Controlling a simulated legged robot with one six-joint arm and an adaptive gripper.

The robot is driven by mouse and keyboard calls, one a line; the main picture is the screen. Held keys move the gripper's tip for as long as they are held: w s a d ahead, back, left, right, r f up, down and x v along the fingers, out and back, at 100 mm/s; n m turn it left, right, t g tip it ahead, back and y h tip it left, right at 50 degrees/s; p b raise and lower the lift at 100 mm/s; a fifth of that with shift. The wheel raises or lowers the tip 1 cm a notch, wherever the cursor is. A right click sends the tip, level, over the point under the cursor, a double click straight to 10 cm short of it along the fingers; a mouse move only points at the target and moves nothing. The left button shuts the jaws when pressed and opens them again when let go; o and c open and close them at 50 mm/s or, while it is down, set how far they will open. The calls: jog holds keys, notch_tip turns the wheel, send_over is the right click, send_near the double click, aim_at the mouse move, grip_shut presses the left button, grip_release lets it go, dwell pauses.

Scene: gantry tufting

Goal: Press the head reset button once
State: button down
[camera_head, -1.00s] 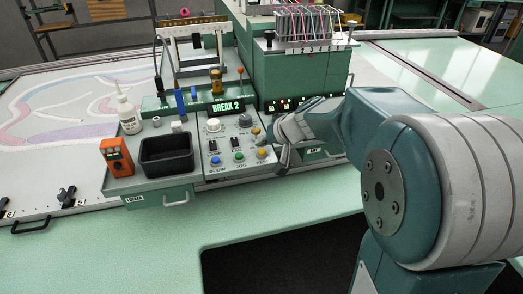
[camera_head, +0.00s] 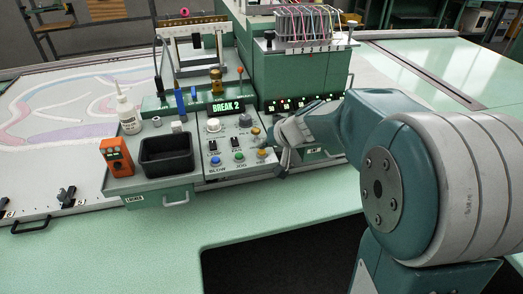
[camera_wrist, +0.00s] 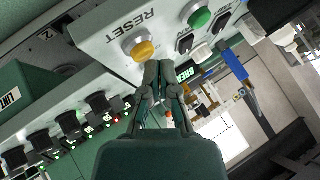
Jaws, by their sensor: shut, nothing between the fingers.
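The reset button is a yellow dome in a grey collar (camera_wrist: 138,47), beside the word RESET in the wrist view. In the head view it is the yellow button (camera_head: 262,153) at the right end of the control panel's front row. My gripper (camera_wrist: 158,66) is shut and empty. Its fingertips are close beside the yellow button in the wrist view; I cannot tell whether they touch it. In the head view my gripper (camera_head: 284,158) is just right of the button, partly hidden by my arm.
A blue button (camera_head: 216,161) and green button (camera_head: 239,157) share the row. A display (camera_head: 228,106) reads BREAK 2. Left of the panel are a black bin (camera_head: 166,166), orange box (camera_head: 117,156) and white bottle (camera_head: 127,112). The green head housing (camera_head: 290,75) stands behind.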

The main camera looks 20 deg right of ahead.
aim_at(263, 152)
jog(key=shift+f, duration=0.55)
dwell(0.5)
jog(key=shift+r, duration=0.95)
jog(key=shift+r, duration=0.1)
jog(key=shift+r, duration=2.45)
jog(key=s+f+n+g+h, duration=0.1)
jog(key=s+h, duration=0.4)
jog(key=s, duration=2.2)
jog(key=shift+f+n+g, duration=0.35)
jog(key=shift+n+g, duration=0.05)
